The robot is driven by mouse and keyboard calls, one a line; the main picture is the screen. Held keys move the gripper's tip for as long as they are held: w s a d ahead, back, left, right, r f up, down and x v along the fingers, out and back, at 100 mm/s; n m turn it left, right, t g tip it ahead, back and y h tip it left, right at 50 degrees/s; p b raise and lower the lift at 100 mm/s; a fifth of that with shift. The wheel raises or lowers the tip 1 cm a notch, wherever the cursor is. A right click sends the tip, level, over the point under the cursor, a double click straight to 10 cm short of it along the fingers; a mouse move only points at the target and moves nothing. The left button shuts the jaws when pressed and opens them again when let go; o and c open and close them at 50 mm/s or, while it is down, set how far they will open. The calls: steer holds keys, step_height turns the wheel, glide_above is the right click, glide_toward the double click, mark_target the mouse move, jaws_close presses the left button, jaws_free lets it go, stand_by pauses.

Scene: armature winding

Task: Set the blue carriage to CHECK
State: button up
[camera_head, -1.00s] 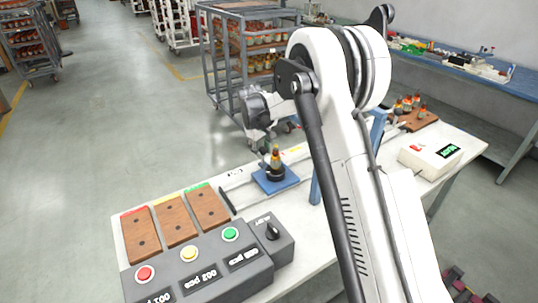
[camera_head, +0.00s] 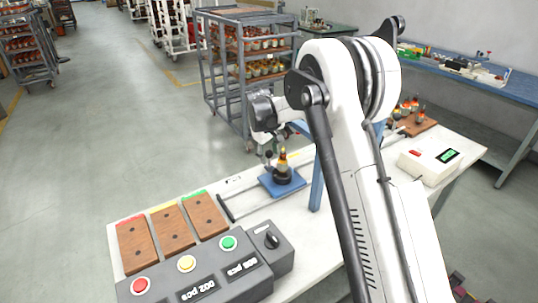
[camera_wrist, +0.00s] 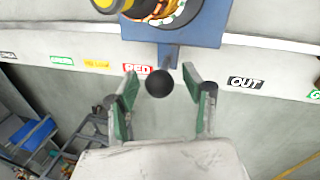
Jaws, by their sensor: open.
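The blue carriage (camera_head: 270,188) sits on the rails on the white table, with a dark, copper-wound armature (camera_head: 283,168) upright on it. In the wrist view the carriage plate (camera_wrist: 207,32) fills the top centre, and a handle with a black ball knob (camera_wrist: 159,83) sticks out from its near edge. My gripper (camera_wrist: 160,76) is open, its green-padded fingers on either side of the knob with gaps visible. In the head view my gripper (camera_head: 273,149) is beside the carriage, partly hard to make out. I see no CHECK label.
The table edge carries a red RED label (camera_wrist: 138,69), green and yellow labels, and an OUT label (camera_wrist: 245,83). A grey button box (camera_head: 205,270), wooden boards (camera_head: 172,230) and a white display box (camera_head: 428,165) stand on the table. A blue post (camera_head: 317,183) rises beside the carriage.

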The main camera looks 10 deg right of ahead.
step_height(320, 180, up, 12)
steer(key=s+a, duration=0.1)
steer(key=a, duration=0.1)
steer(key=shift+s, duration=0.15)
steer(key=shift+f, duration=0.1)
